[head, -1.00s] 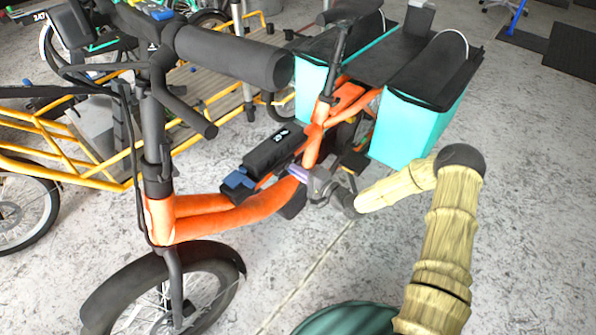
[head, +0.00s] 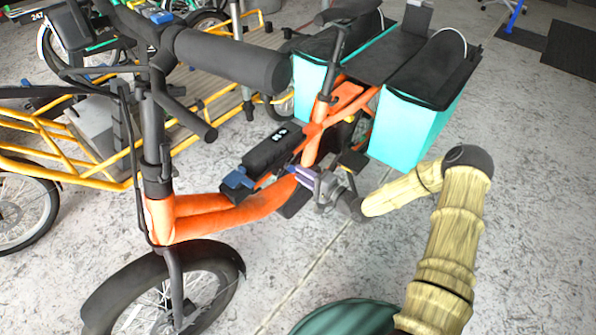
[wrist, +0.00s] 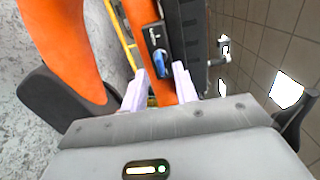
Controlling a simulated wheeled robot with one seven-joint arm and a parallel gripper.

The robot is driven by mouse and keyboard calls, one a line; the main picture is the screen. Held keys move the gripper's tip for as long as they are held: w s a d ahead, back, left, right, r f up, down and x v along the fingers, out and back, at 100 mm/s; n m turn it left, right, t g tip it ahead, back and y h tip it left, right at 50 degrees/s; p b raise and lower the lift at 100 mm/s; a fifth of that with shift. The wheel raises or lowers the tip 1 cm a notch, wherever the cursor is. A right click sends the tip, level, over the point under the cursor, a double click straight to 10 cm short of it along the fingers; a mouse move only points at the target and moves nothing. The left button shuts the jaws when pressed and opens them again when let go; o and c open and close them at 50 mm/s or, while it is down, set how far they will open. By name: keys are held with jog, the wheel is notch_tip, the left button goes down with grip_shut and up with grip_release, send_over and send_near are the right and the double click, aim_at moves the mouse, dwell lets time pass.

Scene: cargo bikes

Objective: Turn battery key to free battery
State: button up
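The black battery (head: 272,152) lies on the orange bike frame (head: 240,208). A blue part (head: 237,180) shows at its front end. In the wrist view, a small blue key (wrist: 159,58) sits in a black lock plate on the orange tube, beside the dark battery (wrist: 187,40). My gripper (head: 303,175) is beside the frame near the battery's lower side. In the wrist view, its two pale purple fingers (wrist: 160,84) are apart, with orange tube visible between them. The key appears just beyond the fingertips, lined up with the gap. I cannot tell whether they touch the tube.
Teal bags (head: 415,125) hang at the bike's rear, close above my arm. The handlebar (head: 235,60) and front wheel (head: 165,290) are at the left. A yellow-framed cargo bike (head: 60,165) stands behind.

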jog(key=p+v, duration=0.2)
jog(key=v, duration=1.2)
jog(key=shift+s+d, duration=0.25)
jog(key=s+d+r+n+g+h, duration=0.2)
jog(key=d+r+n+g+h, duration=0.6)
jog(key=h, duration=0.5)
jog(key=s+a+r+h+p, duration=0.1)
jog(key=s+a+r, duration=0.4)
jog(key=s+r, duration=0.8)
notch_tip(320, 180, up, 32)
jog(key=p, duration=3.3)
jog(key=shift+s+r+p, duration=0.2)
jog(key=shift+s+p, duration=0.1)
jog(key=shift+s, duration=0.15)
